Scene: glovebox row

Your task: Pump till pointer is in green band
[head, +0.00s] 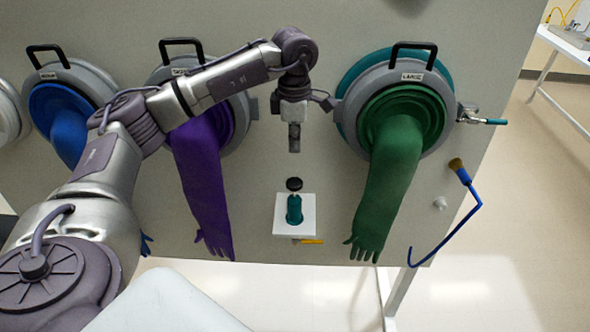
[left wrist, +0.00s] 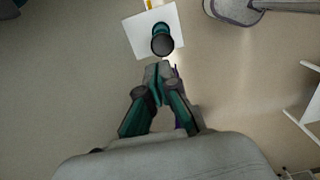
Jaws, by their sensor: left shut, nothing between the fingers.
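A small pump with a black round knob (head: 294,184) and a teal body (head: 294,209) stands on a white plate (head: 281,227) fixed to the panel. My left gripper (head: 294,150) is shut and empty. It points down, above the knob and apart from it. In the left wrist view the shut fingertips (left wrist: 160,68) show just below the black knob (left wrist: 162,45) in the picture. The white plate (left wrist: 142,38) lies under the knob there. I can make out no gauge face, pointer or green band in either view. My right gripper is not in view.
A purple glove (head: 203,190) hangs left of the pump and a green glove (head: 385,200) hangs right of it. A yellow lever (head: 312,242) sits under the plate. A blue tube with a brush-like end (head: 457,165) is at the panel's right edge.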

